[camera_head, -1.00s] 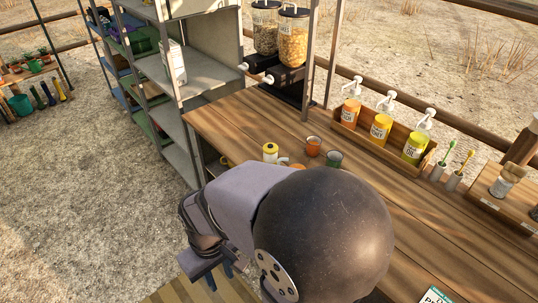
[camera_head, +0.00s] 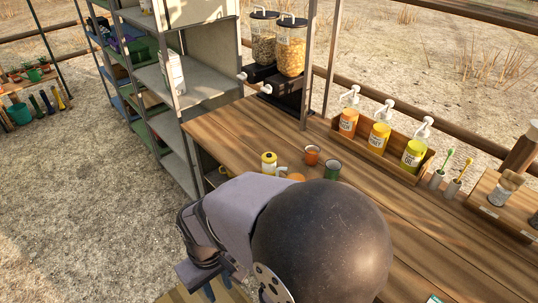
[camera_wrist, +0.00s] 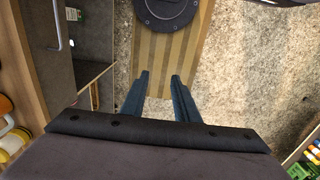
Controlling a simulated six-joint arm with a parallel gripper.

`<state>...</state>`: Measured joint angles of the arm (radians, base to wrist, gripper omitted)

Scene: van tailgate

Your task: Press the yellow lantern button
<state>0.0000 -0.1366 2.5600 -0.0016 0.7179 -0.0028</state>
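A small yellow-and-white item (camera_head: 269,163), perhaps the lantern, stands on the wooden table behind my arm in the head view. I cannot make out a button on it. A yellow-and-white shape (camera_wrist: 12,145) also shows at the left edge of the wrist view; I cannot tell whether it is the same item. My gripper (camera_wrist: 160,76) is open and empty, its two blue fingers apart. It points down over the ground beside the table, away from the items on top. My arm hides part of the tabletop in the head view.
Orange (camera_head: 312,155) and green (camera_head: 332,170) cups stand right of the yellow item. Pump bottles sit in a wooden box (camera_head: 375,152) at the back. Dispensers (camera_head: 290,47) and a grey shelf (camera_head: 205,88) stand beyond. A cabinet with a handle (camera_wrist: 58,25) is left of my gripper.

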